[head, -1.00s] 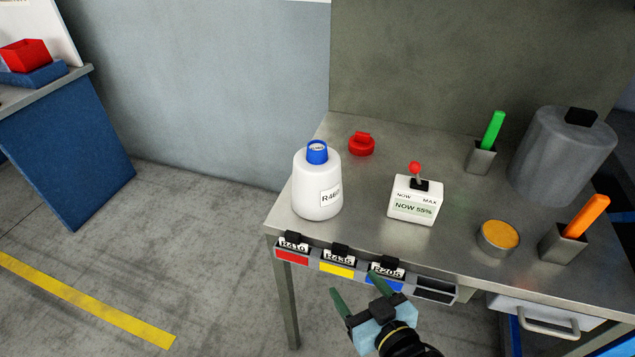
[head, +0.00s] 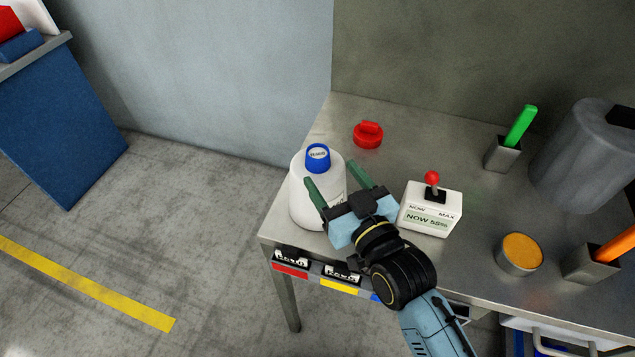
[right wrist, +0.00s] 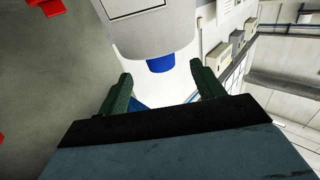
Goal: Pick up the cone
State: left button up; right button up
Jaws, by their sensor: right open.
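The white cone (head: 306,209) with a blue top (head: 317,157) stands upright at the table's left front corner. A label on its front is partly hidden by my gripper. My right gripper (head: 332,173) is open and empty, its two green fingers pointing toward the cone from the near right. In the right wrist view the white cone (right wrist: 153,35) and its blue top (right wrist: 160,65) show ahead, between the lines of the open fingers. I cannot tell whether a finger touches the cone. My left gripper is not in view.
A white box with a red-knobbed lever (head: 430,210) stands close right of my gripper. A red cap-like piece (head: 368,135) lies behind the cone. An orange-topped tin (head: 520,253), a green-handled holder (head: 503,153) and a grey cylinder (head: 582,160) stand farther right. Labelled slots (head: 340,274) line the front edge.

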aim_at(324, 166)
jog(key=shift+w+a, duration=0.25)
jog(key=shift+w, duration=0.25)
jog(key=shift+w+a, duration=0.1)
jog(key=shift+w, duration=0.15)
jog(key=shift+x, duration=0.75)
jog(key=x, duration=0.2)
jog(key=shift+w+a+f, duration=0.2)
jog(key=shift+f, duration=0.1)
jog(key=shift+w+a, duration=0.15)
jog(key=shift+w, duration=0.35)
jog(key=shift+c, duration=0.6)
grip_shut()
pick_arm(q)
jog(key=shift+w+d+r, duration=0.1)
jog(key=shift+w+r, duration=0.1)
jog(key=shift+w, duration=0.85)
pick_arm(e)
jog(key=shift+r, duration=0.1)
